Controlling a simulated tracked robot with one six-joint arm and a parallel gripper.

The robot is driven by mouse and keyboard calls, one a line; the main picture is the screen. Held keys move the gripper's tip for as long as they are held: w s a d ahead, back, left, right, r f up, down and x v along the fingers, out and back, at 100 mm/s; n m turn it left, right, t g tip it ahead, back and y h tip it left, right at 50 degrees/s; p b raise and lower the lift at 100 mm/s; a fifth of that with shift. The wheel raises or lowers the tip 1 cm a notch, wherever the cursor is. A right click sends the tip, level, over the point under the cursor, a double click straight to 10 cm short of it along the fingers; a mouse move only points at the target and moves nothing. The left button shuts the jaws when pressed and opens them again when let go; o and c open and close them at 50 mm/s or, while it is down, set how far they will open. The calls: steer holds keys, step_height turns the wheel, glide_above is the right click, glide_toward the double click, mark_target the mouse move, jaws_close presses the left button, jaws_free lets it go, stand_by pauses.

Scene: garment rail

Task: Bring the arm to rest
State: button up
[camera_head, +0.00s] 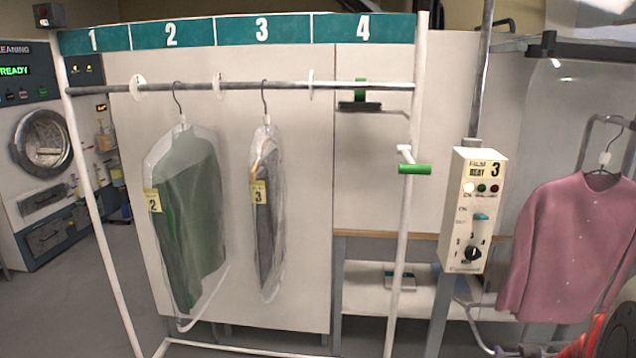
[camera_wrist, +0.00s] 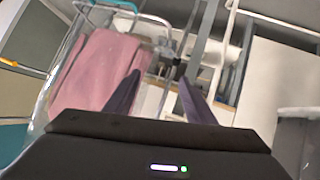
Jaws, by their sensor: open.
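My gripper (camera_wrist: 160,80) shows in the wrist view with two dark fingers apart and nothing between them. It is open. Beyond the fingers, to the left, is a pink garment (camera_wrist: 95,72), apart from them as far as I can tell. In the head view my gripper does not clearly show; an orange-red part with dark pieces lies at the lower right corner, below the pink cardigan (camera_head: 570,245). The cardigan hangs on a hanger at the right.
A bagged green garment (camera_head: 190,220) tagged 2 and a bagged grey garment (camera_head: 266,215) tagged 3 hang there. A control box (camera_head: 473,210) stands on a post. A washing machine (camera_head: 45,140) is at far left.

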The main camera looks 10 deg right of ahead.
steer(key=s+a+r+n+g+y, duration=0.1)
steer(key=s+a+r, duration=0.3)
steer(key=a, duration=0.8)
steer(key=s+a+r+n+g+y, duration=0.1)
steer(key=s+a+r+y, duration=0.2)
steer(key=a, duration=0.8)
steer(key=s+a+r+n+g+y, duration=0.1)
steer(key=s+a+r, duration=0.3)
steer(key=a, duration=0.8)
steer(key=shift+s+a+r+n+g+y, duration=0.3)
steer(key=shift+s+g+y, duration=0.25)
steer(key=shift+s, duration=0.4)
steer(key=shift+c, duration=0.3)
